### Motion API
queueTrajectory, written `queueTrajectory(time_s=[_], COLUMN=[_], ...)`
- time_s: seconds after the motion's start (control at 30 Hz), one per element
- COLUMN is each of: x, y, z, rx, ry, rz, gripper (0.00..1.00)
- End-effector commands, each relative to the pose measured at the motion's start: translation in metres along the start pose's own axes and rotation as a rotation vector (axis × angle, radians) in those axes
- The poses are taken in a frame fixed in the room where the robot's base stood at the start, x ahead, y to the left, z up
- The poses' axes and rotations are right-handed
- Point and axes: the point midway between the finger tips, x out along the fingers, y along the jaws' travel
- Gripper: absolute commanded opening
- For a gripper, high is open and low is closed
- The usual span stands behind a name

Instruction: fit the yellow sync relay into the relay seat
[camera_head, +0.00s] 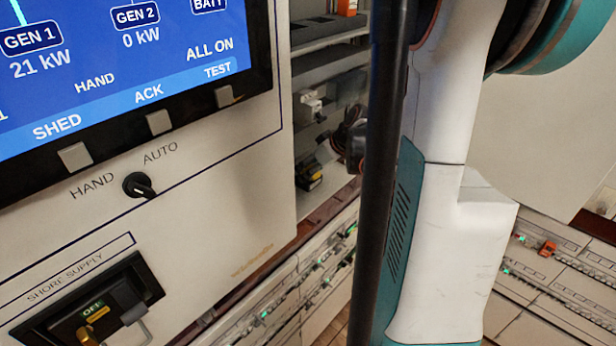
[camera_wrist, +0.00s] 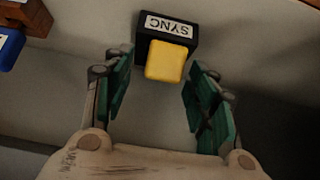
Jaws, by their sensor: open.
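The yellow sync relay (camera_wrist: 165,62) shows in the wrist view as a yellow block against a black piece (camera_wrist: 148,42) with a white SYNC label. I cannot tell whether the black piece is part of the relay or a separate holder. My gripper (camera_wrist: 160,85) is open, with one green-padded finger on each side below the yellow block. Gaps show between the fingers and the block, and nothing is held. In the head view a small black and yellow object (camera_head: 312,185) sits on a low shelf; I cannot tell if it is the relay. I cannot make out the relay seat.
A blue block (camera_wrist: 8,50) and an orange-brown block (camera_wrist: 28,16) lie at the wrist view's upper left. In the head view a control panel (camera_head: 215,200) with a screen stands left of the shelves (camera_head: 325,70). Breaker rows (camera_head: 560,285) run lower right. My arm hides much of the middle.

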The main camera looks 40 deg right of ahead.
Motion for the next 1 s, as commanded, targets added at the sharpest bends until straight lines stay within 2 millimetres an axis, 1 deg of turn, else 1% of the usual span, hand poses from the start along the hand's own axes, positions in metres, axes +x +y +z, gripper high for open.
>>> queueTrajectory(time_s=[0.03, 0.2, 0.37, 0.4, 0.43, 0.47, 0.5, 0.77, 0.87, 1.0], x=[0.002, 0.001, 0.001, 0.001, 0.001, 0.001, 0.001, 0.000, -0.004, -0.015], y=[0.000, 0.000, 0.000, 0.000, 0.000, 0.000, 0.000, 0.000, 0.000, -0.001], z=[0.000, 0.000, 0.000, 0.000, 0.000, 0.000, 0.000, -0.001, -0.004, -0.013], rx=[0.000, 0.001, 0.000, 0.000, 0.001, 0.000, 0.001, 0.001, 0.001, 0.001], ry=[0.000, 0.000, 0.000, 0.000, 0.000, 0.000, 0.000, 0.000, 0.000, 0.000], rz=[0.000, 0.000, 0.000, 0.000, 0.000, 0.000, 0.000, 0.000, 0.000, 0.000], gripper=[0.53, 0.53, 0.16, 0.07, 0.04, 0.04, 0.00, 0.00, 0.00, 0.00])
